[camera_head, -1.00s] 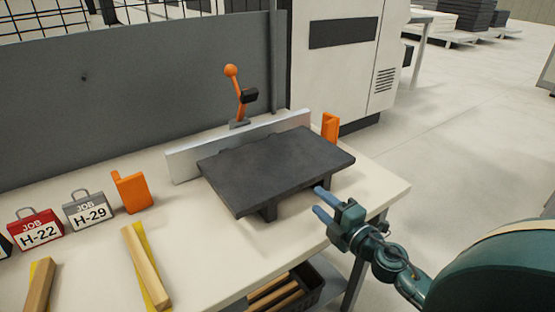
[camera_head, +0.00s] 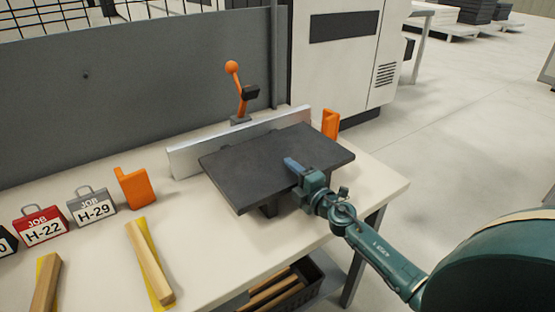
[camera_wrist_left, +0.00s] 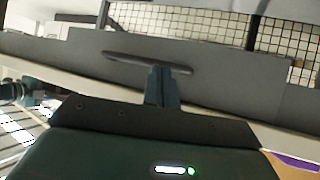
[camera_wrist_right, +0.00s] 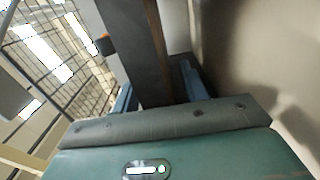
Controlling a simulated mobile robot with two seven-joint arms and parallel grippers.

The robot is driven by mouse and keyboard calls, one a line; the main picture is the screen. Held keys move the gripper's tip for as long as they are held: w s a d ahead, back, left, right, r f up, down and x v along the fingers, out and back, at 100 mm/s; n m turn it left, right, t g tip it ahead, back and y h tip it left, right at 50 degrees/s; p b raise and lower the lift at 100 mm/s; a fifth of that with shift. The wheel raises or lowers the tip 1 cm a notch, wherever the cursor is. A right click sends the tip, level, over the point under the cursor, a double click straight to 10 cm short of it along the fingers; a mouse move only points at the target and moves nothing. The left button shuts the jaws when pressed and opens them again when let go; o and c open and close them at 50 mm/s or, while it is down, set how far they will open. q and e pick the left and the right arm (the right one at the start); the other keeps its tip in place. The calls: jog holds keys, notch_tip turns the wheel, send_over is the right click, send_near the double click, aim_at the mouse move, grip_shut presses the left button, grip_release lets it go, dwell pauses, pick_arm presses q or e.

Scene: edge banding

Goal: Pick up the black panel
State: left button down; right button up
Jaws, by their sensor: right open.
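The black panel (camera_head: 255,160) lies flat and raised on dark supports on the bench, in front of a grey metal fence (camera_head: 240,142). My right gripper (camera_head: 292,167) is at its front right edge, with one finger showing above the top face; the other finger is hidden in the head view. In the right wrist view the panel (camera_wrist_right: 150,45) stands between the two spread fingers (camera_wrist_right: 157,92). My left gripper (camera_wrist_left: 162,88) shows only in its own wrist view, with its fingers together and nothing seen between them, facing a grey wall.
An orange-knobbed lever (camera_head: 237,88) stands behind the fence. Orange blocks (camera_head: 134,187) (camera_head: 330,124), job tags (camera_head: 92,206) and wooden strips (camera_head: 150,262) are on the bench (camera_head: 215,255). A dark crate (camera_head: 322,283) is below. Open floor lies to the right.

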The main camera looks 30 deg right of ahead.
jog(key=shift+w, duration=0.1)
grip_shut()
dwell(0.4)
dwell(0.9)
jog(key=shift+r, duration=0.3)
